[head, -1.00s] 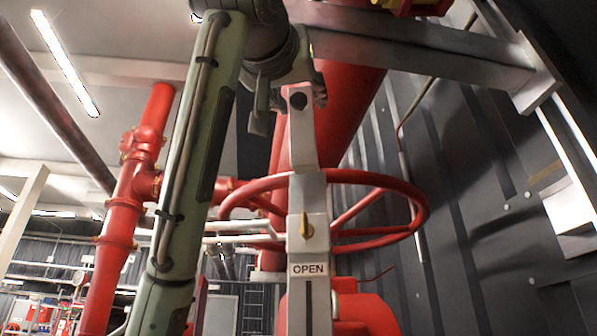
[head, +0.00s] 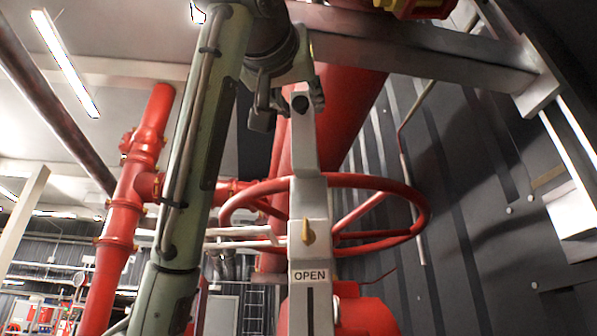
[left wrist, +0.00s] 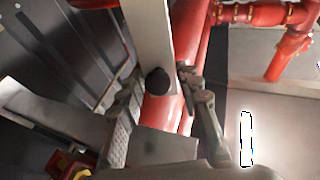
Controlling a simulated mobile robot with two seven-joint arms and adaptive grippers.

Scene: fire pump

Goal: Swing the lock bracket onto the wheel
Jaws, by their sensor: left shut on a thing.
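The lock bracket (head: 303,147) is a grey bar with a black round knob near its top end. It stands upright at the top of a grey post with a yellow pointer and an "OPEN" label (head: 310,276). The red wheel (head: 375,181) lies around and behind the post. My left gripper (head: 298,103) is shut on the bracket's top end. In the left wrist view the bracket (left wrist: 150,40) runs between the fingers of my left gripper (left wrist: 160,102), with the knob facing the camera. My right gripper is not in view.
Grey beams (head: 420,45) cross above the gripper on the right. A dark ribbed wall (head: 480,200) stands right of the wheel. A thick red pipe (head: 345,115) rises behind the bracket, and another red pipe (head: 125,215) stands at the left.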

